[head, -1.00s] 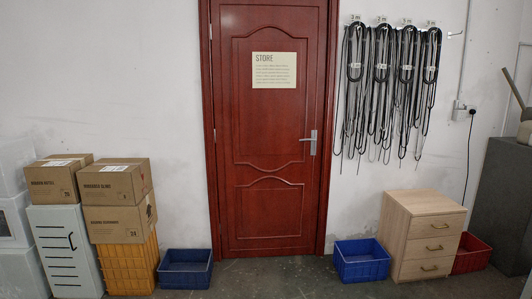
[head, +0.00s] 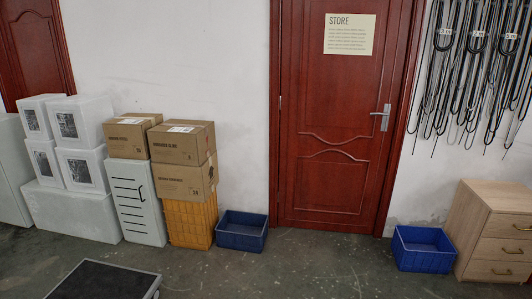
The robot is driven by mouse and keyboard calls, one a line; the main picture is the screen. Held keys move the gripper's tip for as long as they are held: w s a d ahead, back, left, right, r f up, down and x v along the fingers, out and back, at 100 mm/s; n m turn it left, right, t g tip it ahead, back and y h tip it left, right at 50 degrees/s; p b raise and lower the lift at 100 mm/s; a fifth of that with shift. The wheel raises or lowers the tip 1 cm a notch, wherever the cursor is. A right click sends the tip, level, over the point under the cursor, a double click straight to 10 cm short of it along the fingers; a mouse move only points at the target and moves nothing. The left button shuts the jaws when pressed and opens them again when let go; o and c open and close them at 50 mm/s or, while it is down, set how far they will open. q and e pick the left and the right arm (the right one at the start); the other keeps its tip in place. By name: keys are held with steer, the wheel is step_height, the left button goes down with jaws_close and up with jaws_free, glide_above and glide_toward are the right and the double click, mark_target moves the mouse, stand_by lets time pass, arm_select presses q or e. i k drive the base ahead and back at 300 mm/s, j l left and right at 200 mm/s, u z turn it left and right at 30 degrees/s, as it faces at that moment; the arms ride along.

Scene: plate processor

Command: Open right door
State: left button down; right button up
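A closed red wooden door (head: 338,110) with a "STORE" sign (head: 349,34) stands right of centre in the head view. Its silver lever handle (head: 383,117) is on the door's right side. A second red door (head: 38,52) shows partly at the upper left, cut by the picture's edge; its handle is not visible. Neither of my grippers is in view.
White boxes (head: 75,205), cardboard cartons (head: 184,142) on an orange crate (head: 192,223), and a blue bin (head: 241,231) line the wall left of the STORE door. Another blue bin (head: 422,248) and a wooden drawer cabinet (head: 490,232) stand right. A black platform (head: 105,282) lies at bottom left. Floor before the door is clear.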

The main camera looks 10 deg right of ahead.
mark_target(342, 61)
steer(key=i+l+z, duration=0.3)
steer(key=i, duration=0.2)
steer(key=i+l+z, duration=0.2)
steer(key=i+z, duration=0.15)
steer(key=i, duration=0.2)
steer(key=i+z, duration=0.3)
steer(key=i, duration=0.25)
